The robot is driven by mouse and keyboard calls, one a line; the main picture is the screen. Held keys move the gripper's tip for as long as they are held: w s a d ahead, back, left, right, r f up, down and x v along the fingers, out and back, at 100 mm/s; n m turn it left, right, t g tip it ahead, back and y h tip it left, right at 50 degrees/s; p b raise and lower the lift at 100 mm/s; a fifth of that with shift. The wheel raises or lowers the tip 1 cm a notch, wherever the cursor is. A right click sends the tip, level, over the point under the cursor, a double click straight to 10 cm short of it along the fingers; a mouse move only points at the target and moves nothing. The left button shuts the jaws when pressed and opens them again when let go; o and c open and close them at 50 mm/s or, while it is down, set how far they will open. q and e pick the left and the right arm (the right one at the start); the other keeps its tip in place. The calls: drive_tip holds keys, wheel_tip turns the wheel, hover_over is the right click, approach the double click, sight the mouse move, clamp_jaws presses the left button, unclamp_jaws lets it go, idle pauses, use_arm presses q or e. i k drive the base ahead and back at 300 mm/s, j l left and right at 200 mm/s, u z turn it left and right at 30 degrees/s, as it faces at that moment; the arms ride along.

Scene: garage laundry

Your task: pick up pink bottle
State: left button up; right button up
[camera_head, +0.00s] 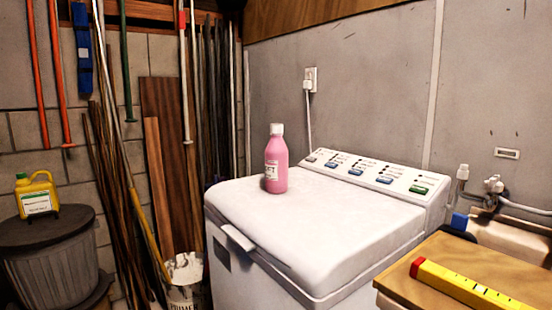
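The pink bottle (277,165) has a white cap and a pale label. It stands upright on the lid of the white washing machine (330,225), towards the back left of the lid near the wall. Nothing touches or covers it. Neither of my grippers shows in the head view.
A yellow jug (37,194) stands on a dark lidded bin (52,260) at the left. A yellow level (465,287) lies on a wooden board (410,290) at the lower right. A bucket (185,280) and leaning poles stand left of the machine. The lid is otherwise clear.

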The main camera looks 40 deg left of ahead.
sight(276, 152)
drive_tip(key=i+j, duration=0.1)
drive_tip(key=j, duration=0.3)
drive_tip(key=j+u, duration=0.1)
drive_tip(key=j, duration=0.3)
drive_tip(key=i+j, duration=0.15)
drive_tip(key=j, duration=0.25)
drive_tip(key=i+j, duration=0.1)
drive_tip(key=j, duration=0.3)
drive_tip(key=i+j+u, duration=0.1)
drive_tip(key=j, duration=0.3)
